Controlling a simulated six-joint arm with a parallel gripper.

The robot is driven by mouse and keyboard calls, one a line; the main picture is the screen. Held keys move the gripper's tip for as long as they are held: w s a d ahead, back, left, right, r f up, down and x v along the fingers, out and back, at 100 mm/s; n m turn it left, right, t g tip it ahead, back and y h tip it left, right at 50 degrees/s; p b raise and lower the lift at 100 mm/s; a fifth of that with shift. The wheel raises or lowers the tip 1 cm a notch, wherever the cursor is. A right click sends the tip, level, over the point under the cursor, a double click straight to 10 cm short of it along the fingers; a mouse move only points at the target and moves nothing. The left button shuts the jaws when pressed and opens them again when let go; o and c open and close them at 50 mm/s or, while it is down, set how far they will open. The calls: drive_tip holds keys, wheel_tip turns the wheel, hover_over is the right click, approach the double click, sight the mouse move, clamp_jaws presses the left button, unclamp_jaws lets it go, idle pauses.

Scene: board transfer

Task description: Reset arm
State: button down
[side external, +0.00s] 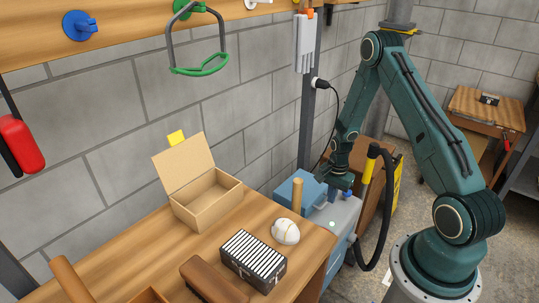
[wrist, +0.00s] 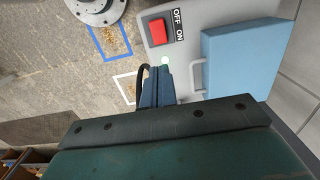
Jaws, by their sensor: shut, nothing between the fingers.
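My gripper (side external: 333,195) hangs at the end of my teal arm, over the grey cabinet (side external: 340,218) to the right of the workbench. It is shut and empty. In the wrist view its fingers (wrist: 158,72) lie together, in front of the cabinet panel's lower edge. In that view a red switch (wrist: 158,32) marked OFF and ON sits just above the fingertips. I cannot tell whether the fingers touch the cabinet.
A black hose (side external: 385,215) stands right of the cabinet.

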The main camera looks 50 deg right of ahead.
drive_tip(key=w+a+r+n+t+h, duration=0.1)
drive_tip(key=a+r+n, duration=0.35)
drive_tip(key=r, duration=0.85)
drive_tip(key=w+a+r+n+t, duration=0.1)
drive_tip(key=a+r+n, duration=0.4)
drive_tip(key=r, duration=0.8)
drive_tip(key=s+a+r+n+t, duration=0.3)
drive_tip(key=s+a+r+n, duration=0.5)
drive_tip(key=s+a+r, duration=0.5)
drive_tip(key=s+r, duration=0.1)
drive_tip(key=s, duration=0.2)
drive_tip(key=shift+y, duration=0.3)
drive_tip(key=c, duration=2.1)
unclamp_jaws()
drive_tip(key=shift+s+a+n+t, duration=0.25)
drive_tip(key=shift+s+a+t, duration=0.05)
drive_tip(key=shift+s, duration=0.45)
